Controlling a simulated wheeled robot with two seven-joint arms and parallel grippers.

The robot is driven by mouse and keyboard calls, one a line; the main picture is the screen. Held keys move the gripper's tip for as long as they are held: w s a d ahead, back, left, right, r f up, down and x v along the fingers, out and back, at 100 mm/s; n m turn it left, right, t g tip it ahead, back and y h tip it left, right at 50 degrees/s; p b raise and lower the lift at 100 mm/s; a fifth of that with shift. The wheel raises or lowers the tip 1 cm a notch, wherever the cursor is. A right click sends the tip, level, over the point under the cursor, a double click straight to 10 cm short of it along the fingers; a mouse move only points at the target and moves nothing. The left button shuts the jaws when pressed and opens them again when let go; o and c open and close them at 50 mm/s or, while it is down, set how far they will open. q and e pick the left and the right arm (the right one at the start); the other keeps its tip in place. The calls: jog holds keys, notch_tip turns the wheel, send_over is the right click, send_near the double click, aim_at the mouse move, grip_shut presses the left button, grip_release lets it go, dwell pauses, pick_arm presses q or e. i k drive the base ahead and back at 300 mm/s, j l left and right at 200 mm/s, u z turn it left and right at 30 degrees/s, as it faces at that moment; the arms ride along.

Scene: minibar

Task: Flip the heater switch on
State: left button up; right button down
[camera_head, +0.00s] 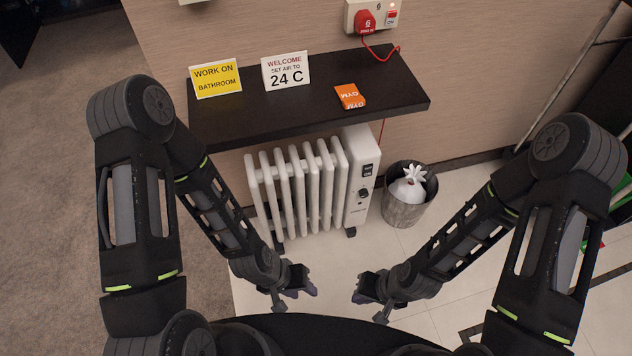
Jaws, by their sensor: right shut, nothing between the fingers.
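The white oil heater (297,187) stands on the floor under the dark shelf. Its control panel (359,205) is on the right end, with a small dark switch block (368,170) above a round dark knob (363,193). The switch position is too small to tell. My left gripper (312,283) is low, in front of the heater and apart from it; whether its jaws are open I cannot tell. My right gripper (358,288) is shut and empty, below and in front of the control panel, not touching it.
A dark shelf (300,112) overhangs the heater and bears two signs and an orange card (350,96). A bin (407,212) with a white bag stands right of the heater. A red plug (365,22) sits in the wall socket. The tiles before the heater are clear.

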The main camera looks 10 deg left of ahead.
aim_at(366, 171)
jog(key=i+j+u, duration=0.1)
jog(key=u, duration=0.3)
jog(key=i+u, duration=0.25)
jog(key=u, duration=0.15)
